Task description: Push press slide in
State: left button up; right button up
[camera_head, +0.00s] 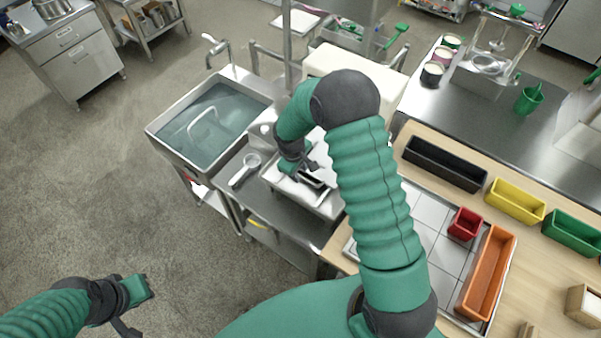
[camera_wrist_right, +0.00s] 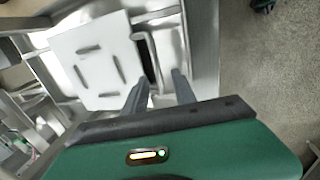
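The press slide looks to be the pale metal part with a raised bar (camera_wrist_right: 165,50) beside a dark slot, in the right wrist view. Next to it is a white plate (camera_wrist_right: 92,62) with several narrow slots. My right gripper (camera_wrist_right: 160,90) has its two fingers apart, pointing at this slide; I cannot tell whether they touch it. In the head view my right gripper (camera_head: 290,168) is over the metal press unit (camera_head: 325,205), and my arm hides part of it. My left gripper (camera_head: 135,305) hangs low at the left over bare floor, away from the press.
A sink (camera_head: 212,125) with water stands left of the press. A round-headed handled tool (camera_head: 245,170) lies on the steel bench between them. To the right, a wooden table holds black (camera_head: 445,163), yellow (camera_head: 515,200), green (camera_head: 573,232) and orange (camera_head: 488,270) bins and a red box (camera_head: 465,224).

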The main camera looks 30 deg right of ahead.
aim_at(301, 177)
notch_tip(301, 177, down, 2)
jog(key=shift+f, duration=0.15)
jog(key=shift+d+f, duration=0.25)
jog(key=shift+f, duration=0.05)
jog(key=shift+d+f, duration=0.25)
jog(key=shift+d, duration=0.4)
jog(key=shift+c, duration=1.5)
jog(key=shift+a, duration=0.1)
jog(key=shift+c, duration=1.1)
jog(key=shift+w+a+r, duration=0.1)
jog(key=shift+a+r, duration=0.05)
jog(key=shift+a, duration=0.05)
grip_shut()
pick_arm(q)
jog(key=shift+r, duration=0.2)
pick_arm(e)
jog(key=shift+a+r, duration=0.1)
jog(key=shift+a, duration=0.1)
pick_arm(q)
jog(key=shift+d, duration=0.4)
pick_arm(e)
jog(key=shift+w+d, duration=0.15)
jog(key=shift+d, duration=0.15)
pick_arm(q)
jog(key=shift+s+a, duration=0.1)
